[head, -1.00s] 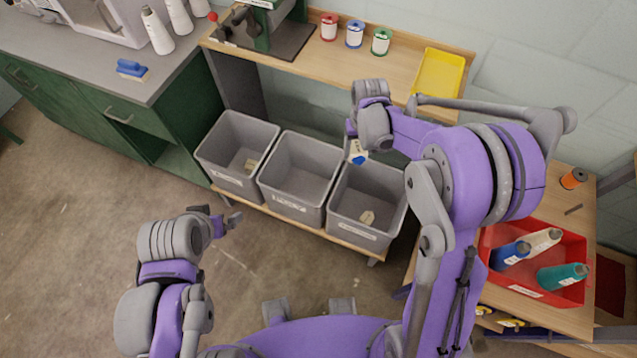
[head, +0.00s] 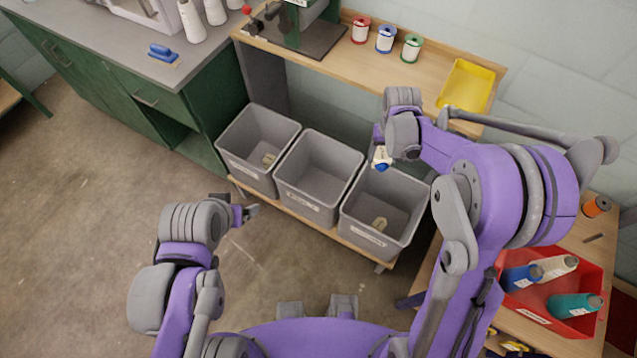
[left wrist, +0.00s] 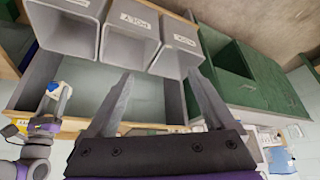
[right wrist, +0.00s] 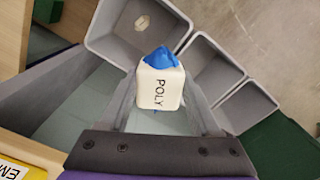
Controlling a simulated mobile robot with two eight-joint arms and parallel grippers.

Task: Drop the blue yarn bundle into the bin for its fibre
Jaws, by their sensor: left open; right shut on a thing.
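The yarn bundle is blue with a white block-like wrap marked POLY (right wrist: 160,88). My right gripper (head: 379,150) is shut on it. In the head view the bundle (head: 381,160) hangs over the back-left rim of the right grey bin (head: 352,215). The middle grey bin (head: 300,195) has a front label that seems to read POLY; it also shows upside down in the left wrist view (left wrist: 130,45). The left grey bin (head: 240,165) stands beside it. The other labels are too small to read surely. My left gripper (head: 245,212) is open and empty, in front of the bins.
The bins stand side by side on a low wooden shelf (head: 340,240). A bench with spools and a yellow tray (head: 466,87) is behind. A red tray (head: 515,310) with bottle-like cones is at right. Green cabinets (head: 130,95) stand at left. Floor in front is clear.

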